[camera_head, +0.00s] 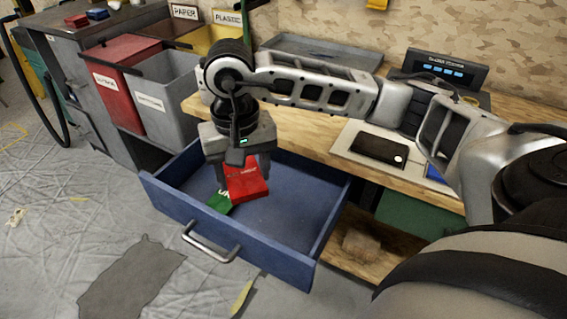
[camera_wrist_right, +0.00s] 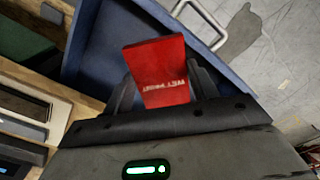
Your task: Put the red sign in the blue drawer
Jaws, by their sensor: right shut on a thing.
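The red sign (camera_head: 247,181) is held in my right gripper (camera_head: 240,170), over the open blue drawer (camera_head: 278,214). It also shows in the right wrist view (camera_wrist_right: 158,72), between the two dark fingers, with pale lettering on its face. The blue drawer is pulled out below the wooden bench and has a grey metal handle (camera_head: 211,243) on its front. A green sign (camera_head: 219,202) lies in the drawer below the red one, partly hidden. I cannot tell if the red sign touches the drawer floor. My left gripper is not in view.
Red (camera_head: 126,84) and grey (camera_head: 166,104) bins stand left of the drawer. A device with a dark screen (camera_head: 379,150) and a black display unit (camera_head: 444,70) are on the bench (camera_head: 312,133). The right part of the drawer is empty.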

